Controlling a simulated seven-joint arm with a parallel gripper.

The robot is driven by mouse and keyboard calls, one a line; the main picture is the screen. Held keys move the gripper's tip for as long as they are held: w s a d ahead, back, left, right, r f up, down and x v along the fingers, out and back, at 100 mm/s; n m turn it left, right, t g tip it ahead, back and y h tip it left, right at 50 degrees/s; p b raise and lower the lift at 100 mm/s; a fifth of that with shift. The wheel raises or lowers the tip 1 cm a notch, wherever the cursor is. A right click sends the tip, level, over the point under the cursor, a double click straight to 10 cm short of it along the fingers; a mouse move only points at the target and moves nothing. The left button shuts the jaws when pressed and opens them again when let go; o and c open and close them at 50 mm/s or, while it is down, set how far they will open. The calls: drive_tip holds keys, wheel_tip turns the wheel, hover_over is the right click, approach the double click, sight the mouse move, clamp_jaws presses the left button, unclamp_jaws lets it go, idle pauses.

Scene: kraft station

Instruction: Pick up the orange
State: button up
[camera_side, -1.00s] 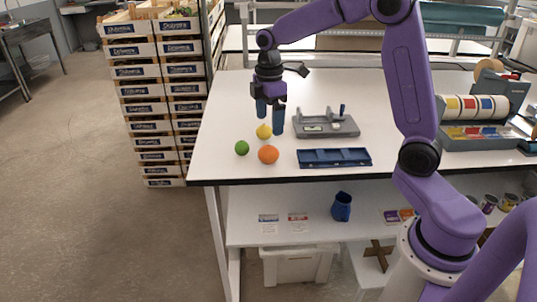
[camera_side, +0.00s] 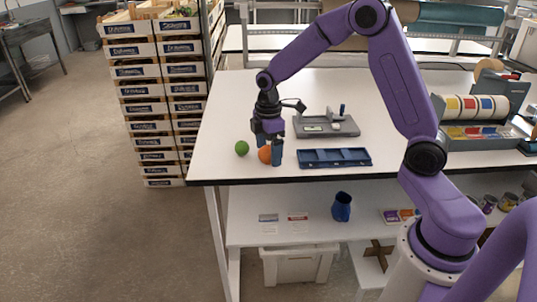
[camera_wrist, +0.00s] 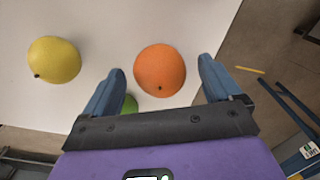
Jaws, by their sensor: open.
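The orange (camera_side: 265,154) rests on the white table near its front edge, partly hidden behind my gripper in the side view. In the wrist view the orange (camera_wrist: 160,70) lies between and just beyond the fingertips, not touching them as far as I can see. My gripper (camera_side: 268,150) is open and empty, pointing down at the orange. Its two blue fingers (camera_wrist: 160,78) stand apart on either side of the fruit in the wrist view.
A green lime (camera_side: 242,148) sits just left of the orange. A yellow lemon (camera_wrist: 54,60) lies left in the wrist view. A blue tray (camera_side: 334,158) and a grey fixture (camera_side: 326,127) stand to the right. The table's front edge is close.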

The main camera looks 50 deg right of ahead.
drive_tip(key=c, duration=1.2)
drive_tip(key=shift+r, duration=0.2)
